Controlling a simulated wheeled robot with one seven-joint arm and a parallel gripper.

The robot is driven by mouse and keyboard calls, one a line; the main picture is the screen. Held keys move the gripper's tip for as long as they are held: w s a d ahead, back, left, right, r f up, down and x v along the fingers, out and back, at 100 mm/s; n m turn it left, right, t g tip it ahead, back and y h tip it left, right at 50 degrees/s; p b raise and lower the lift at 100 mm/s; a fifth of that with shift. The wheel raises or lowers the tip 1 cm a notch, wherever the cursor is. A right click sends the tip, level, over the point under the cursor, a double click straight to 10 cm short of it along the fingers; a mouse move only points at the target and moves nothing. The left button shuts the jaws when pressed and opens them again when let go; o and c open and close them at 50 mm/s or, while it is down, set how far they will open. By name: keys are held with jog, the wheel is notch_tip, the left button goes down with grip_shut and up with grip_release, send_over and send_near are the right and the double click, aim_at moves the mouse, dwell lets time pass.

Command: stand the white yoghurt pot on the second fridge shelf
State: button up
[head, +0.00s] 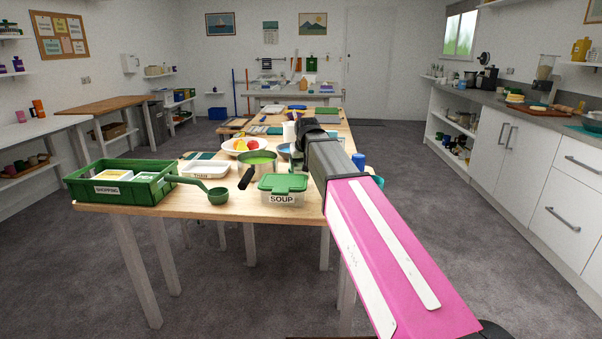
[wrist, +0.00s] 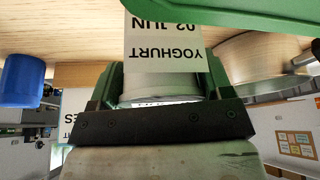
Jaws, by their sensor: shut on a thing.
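The white yoghurt pot (wrist: 165,55) shows in the wrist view, its label reading YOGHURT 02 JUN upside down in the picture. My gripper (wrist: 160,88) is shut on it, with a green finger on either side. I cannot tell how far the pot is from the tabletop. The fridge and its shelf are not in view.
The table holds a green-lidded SOUP tub (head: 283,198), a saucepan (head: 260,170), a ladle (head: 216,196), a white dish (head: 205,169) and a green SHOPPING crate (head: 120,193). A blue cylinder (head: 358,161) stands right of my arm. White counters (head: 520,150) line the right; grey floor is open between.

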jog(key=shift+f, duration=1.3)
jog(key=shift+f, duration=0.15)
jog(key=o, duration=1)
